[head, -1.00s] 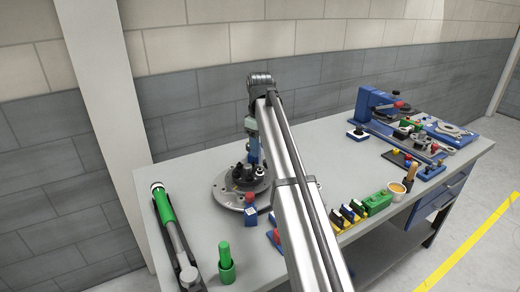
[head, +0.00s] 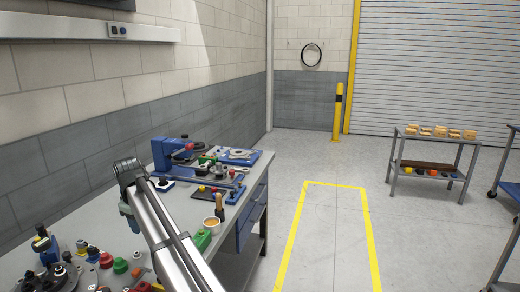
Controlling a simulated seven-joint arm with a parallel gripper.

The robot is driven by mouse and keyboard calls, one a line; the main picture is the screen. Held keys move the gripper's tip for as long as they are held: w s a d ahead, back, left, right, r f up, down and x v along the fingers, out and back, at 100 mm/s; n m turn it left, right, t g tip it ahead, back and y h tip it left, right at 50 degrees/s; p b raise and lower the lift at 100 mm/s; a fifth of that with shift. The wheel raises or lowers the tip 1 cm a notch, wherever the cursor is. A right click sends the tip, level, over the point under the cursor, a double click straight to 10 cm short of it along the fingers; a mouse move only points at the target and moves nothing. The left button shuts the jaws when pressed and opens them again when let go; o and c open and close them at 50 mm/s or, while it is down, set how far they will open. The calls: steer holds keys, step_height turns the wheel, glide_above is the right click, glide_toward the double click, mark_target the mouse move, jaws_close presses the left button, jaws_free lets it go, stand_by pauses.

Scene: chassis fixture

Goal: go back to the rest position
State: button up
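My arm reaches up from the bottom of the head view, and its end bends down over the workbench (head: 165,226). My gripper (head: 130,224) is small and partly hidden by my own arm link. Its fingers cannot be made out, and nothing is clearly seen in it. It hangs near the middle of the bench, to the right of the dark round fixture (head: 70,277) at the lower left.
Small red and green parts (head: 120,265) lie below my gripper. A shelf cart (head: 435,165) stands apart. The marked floor (head: 325,240) is clear.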

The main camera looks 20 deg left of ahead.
steer(key=w+d+f+m+t, duration=0.1)
steer(key=w+d+f+m, duration=0.2)
steer(key=w+d, duration=0.75)
steer(key=w+d+f+m+t, duration=0.2)
steer(key=w+d+f+m, duration=0.1)
steer(key=w+d, duration=0.7)
steer(key=s+d+f+m+g+h, duration=0.1)
steer(key=s+d+f+m+g, duration=0.15)
steer(key=d+f, duration=1)
steer(key=s+d+f+m+g+h, duration=0.1)
steer(key=s+d+f, duration=0.2)
steer(key=d+f, duration=0.95)
steer(key=s+d+f+m+g, duration=0.4)
steer(key=s+d+f, duration=1.55)
steer(key=f, duration=0.25)
steer(key=s+d+f+m+g, duration=0.1)
steer(key=s+d+f, duration=0.1)
steer(key=s, duration=0.7)
steer(key=s+d+f+m+g, duration=0.1)
steer(key=s+d, duration=0.3)
steer(key=s, duration=0.5)
steer(key=s+d+f+m+g, duration=0.2)
steer(key=s+d+f, duration=0.1)
steer(key=s, duration=0.6)
steer(key=shift+s+d+f+y, duration=0.25)
steer(key=shift+s+f+y, duration=0.05)
steer(key=shift+s, duration=0.05)
